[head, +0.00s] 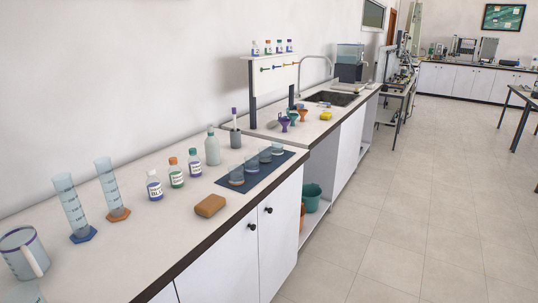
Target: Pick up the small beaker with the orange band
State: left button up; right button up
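Neither of my grippers is in view.
A brown sponge or block (210,206) lies in front of the mat. Small capped bottles (176,173), a white wash bottle (213,147), a grey cup (235,139), two measuring cylinders (112,190) and a jug (24,252) stand leftward and behind. The floor (390,210) is clear at right.

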aim_at(236, 178)
jog(key=i+l+z, duration=0.35)
jog(key=i, duration=0.25)
jog(key=i+l+z, duration=0.3)
jog(key=i, duration=0.4)
jog(key=i+l+z, duration=0.1)
jog(key=i+z, duration=0.25)
jog(key=i, duration=0.3)
jog(key=i+l+u, duration=0.1)
jog(key=i+u, duration=0.35)
jog(key=i+l+u, duration=0.2)
jog(key=i+u, duration=0.2)
